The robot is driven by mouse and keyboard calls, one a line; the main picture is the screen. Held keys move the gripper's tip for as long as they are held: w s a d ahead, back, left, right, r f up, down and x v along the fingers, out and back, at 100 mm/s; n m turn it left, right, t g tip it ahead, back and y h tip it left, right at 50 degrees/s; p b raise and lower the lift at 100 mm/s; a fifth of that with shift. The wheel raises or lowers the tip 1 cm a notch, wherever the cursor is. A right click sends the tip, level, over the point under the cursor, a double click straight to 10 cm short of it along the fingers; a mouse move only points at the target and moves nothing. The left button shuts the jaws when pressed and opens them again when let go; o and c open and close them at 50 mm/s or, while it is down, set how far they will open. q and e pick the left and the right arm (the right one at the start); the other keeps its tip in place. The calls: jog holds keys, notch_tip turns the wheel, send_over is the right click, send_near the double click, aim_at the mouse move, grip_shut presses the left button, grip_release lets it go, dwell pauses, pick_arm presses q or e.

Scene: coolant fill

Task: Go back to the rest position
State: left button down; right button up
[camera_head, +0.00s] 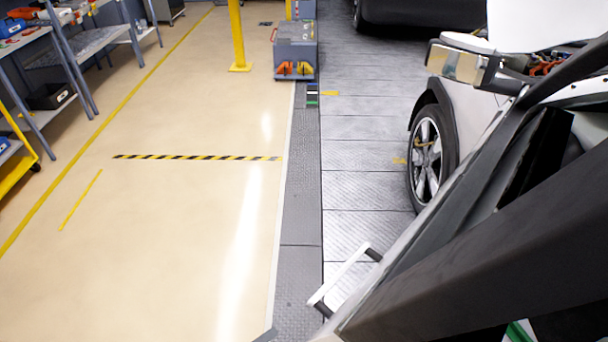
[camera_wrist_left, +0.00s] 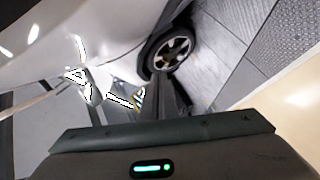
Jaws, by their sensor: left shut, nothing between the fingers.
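My left gripper (camera_wrist_left: 166,88) shows in the left wrist view as dark, narrow fingers beyond the dark housing with a green light. The fingers are shut and empty, with the car's wheel (camera_wrist_left: 172,52) behind them in the picture. I cannot tell the distance to the car's white side. In the head view I cannot make out the left fingers clearly. My right gripper is not in view.
The white car, its front wheel (camera_head: 428,152) and an open engine bay are at the right. Large dark beams cross the lower right. A grey cart (camera_head: 296,50) and yellow post (camera_head: 238,40) stand far off. Shelves (camera_head: 75,45) line the left. The beige floor (camera_head: 180,240) is clear.

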pick_arm(q)
jog(key=s+a+f+m+g+y, duration=0.1)
jog(key=s+a+f+y, duration=0.2)
jog(key=f, duration=0.5)
jog(key=s+a+f+m+y, duration=0.1)
jog(key=a+f+y, duration=0.1)
jog(key=a+f, duration=0.4)
jog(key=s+a+f+m+g+y, duration=0.1)
jog(key=s+a+f+y, duration=0.2)
jog(key=f, duration=0.6)
jog(key=s+a+f+m+g+y+b, duration=0.1)
jog(key=s+f+g, duration=0.2)
jog(key=s+f, duration=0.4)
jog(key=s+a+f+m+g+y, duration=0.2)
jog(key=s+f+g, duration=0.2)
jog(key=s, duration=1.7)
notch_tip(320, 180, down, 3)
jog(key=shift+s+a+b, duration=0.2)
jog(key=shift+b, duration=0.2)
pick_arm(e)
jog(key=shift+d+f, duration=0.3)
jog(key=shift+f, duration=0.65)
pick_arm(q)
jog(key=shift+w, duration=0.1)
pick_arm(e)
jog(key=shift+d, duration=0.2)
